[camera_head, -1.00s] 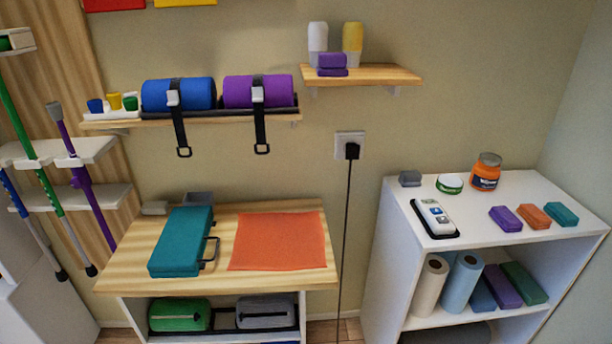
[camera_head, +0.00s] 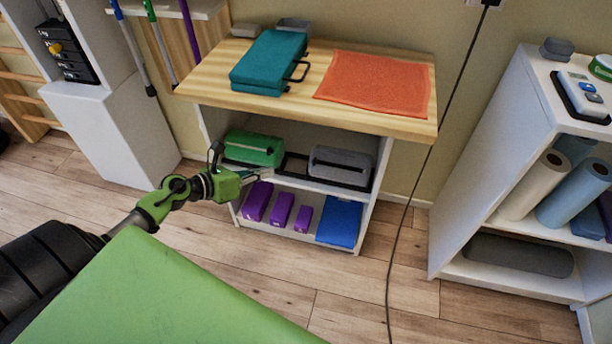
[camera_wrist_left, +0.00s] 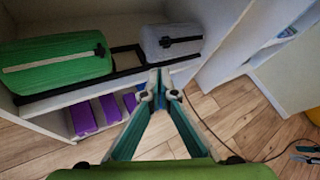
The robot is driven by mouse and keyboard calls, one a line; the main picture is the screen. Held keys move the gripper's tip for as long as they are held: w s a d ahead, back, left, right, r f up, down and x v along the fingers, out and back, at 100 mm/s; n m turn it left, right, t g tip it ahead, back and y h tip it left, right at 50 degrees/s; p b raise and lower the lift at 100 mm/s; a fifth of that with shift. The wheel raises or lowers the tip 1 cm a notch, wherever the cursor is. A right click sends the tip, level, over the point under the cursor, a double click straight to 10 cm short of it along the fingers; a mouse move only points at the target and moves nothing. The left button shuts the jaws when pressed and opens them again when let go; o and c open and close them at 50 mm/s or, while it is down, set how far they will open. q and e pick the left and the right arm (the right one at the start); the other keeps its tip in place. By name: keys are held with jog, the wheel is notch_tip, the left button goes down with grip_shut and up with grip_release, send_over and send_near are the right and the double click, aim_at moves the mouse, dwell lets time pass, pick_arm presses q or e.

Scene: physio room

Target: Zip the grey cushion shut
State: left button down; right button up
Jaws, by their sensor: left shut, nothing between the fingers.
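The grey cushion (camera_head: 340,167) lies on the upper shelf of the wooden-topped unit, right of a green cushion (camera_head: 254,149). A dark zip line runs along its front; how far it is closed is too small to tell. In the left wrist view the grey cushion (camera_wrist_left: 172,42) shows a short dark strip on its front, just beyond my fingertips. My left gripper (camera_head: 262,172) is shut and empty in front of the shelf, below the green cushion and left of the grey one. It also shows in the left wrist view (camera_wrist_left: 158,88). My right gripper is not in view.
Purple blocks (camera_head: 281,210) and a blue block (camera_head: 340,222) stand on the shelf below. A teal case (camera_head: 268,62) and an orange cloth (camera_head: 376,84) lie on the top. A green padded surface (camera_head: 150,295) fills the near left. A cable (camera_head: 405,215) hangs at the right.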

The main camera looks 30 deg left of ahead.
pick_arm(q)
jog(key=d+r+m+b, duration=0.1)
jog(key=r+m, duration=0.1)
jog(key=m, duration=0.2)
jog(key=b, duration=0.2)
send_near(314, 162)
jog(key=shift+m+g+h, duration=0.3)
jog(key=shift+m, duration=0.1)
jog(key=x, duration=0.6)
jog(key=shift+w+a, duration=0.15)
jog(key=shift+a, duration=0.2)
jog(key=shift+w+d+f+b, duration=0.2)
jog(key=shift+w+f+b, duration=0.1)
jog(key=shift+w, duration=0.1)
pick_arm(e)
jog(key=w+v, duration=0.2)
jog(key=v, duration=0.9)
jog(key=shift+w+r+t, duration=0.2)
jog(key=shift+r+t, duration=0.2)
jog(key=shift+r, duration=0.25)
pick_arm(q)
jog(key=shift+d+r, duration=0.1)
jog(key=shift+d, duration=0.05)
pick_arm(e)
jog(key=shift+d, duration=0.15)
